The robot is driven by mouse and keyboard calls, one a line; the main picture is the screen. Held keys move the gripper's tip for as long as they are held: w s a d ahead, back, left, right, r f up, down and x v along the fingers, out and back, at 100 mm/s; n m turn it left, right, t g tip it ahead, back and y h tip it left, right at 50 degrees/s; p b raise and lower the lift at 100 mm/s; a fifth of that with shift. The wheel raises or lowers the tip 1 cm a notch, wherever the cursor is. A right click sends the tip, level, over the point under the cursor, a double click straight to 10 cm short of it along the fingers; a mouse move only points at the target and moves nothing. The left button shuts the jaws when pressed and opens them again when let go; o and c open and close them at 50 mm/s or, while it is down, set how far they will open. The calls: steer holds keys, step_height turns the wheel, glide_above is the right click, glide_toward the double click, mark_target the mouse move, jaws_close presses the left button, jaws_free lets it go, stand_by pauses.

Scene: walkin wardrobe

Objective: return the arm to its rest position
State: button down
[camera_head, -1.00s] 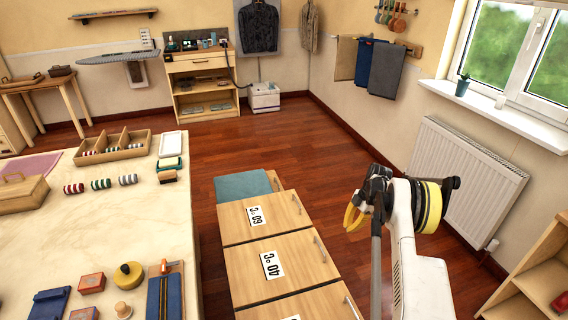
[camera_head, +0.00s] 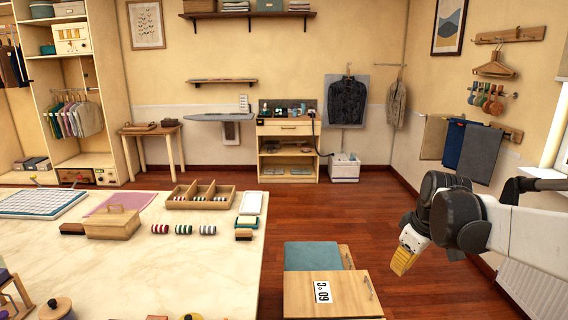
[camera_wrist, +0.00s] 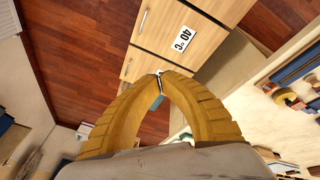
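My gripper (camera_head: 405,255) hangs at the right of the head view, at the end of my folded arm, over the floor to the right of the wooden hampers. In the wrist view its two yellow fingers (camera_wrist: 160,74) curve inward and their tips meet. Nothing shows held between them. The hamper (camera_head: 335,295) marked 60 °C is below and left of the gripper, apart from it. The 40 °C hamper (camera_wrist: 162,38) shows in the wrist view beyond the fingertips.
A marble-topped table (camera_head: 190,270) with boxes and rolls fills the left. The red-brown floor (camera_head: 300,215) behind the hampers is clear. A radiator (camera_head: 530,290) stands by the right wall, partly behind my arm. Towels (camera_head: 475,150) hang on that wall.

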steer(key=s+a+m+t, duration=0.1)
steer(key=s+a+m, duration=0.2)
steer(key=s, duration=0.7)
steer(key=s+a+m+t, duration=0.2)
steer(key=s+a+m, duration=0.2)
steer(key=s, duration=0.7)
steer(key=shift+s+a+f+t+h, duration=0.2)
steer(key=shift+a+f+t+h, duration=0.1)
steer(key=shift+a, duration=0.9)
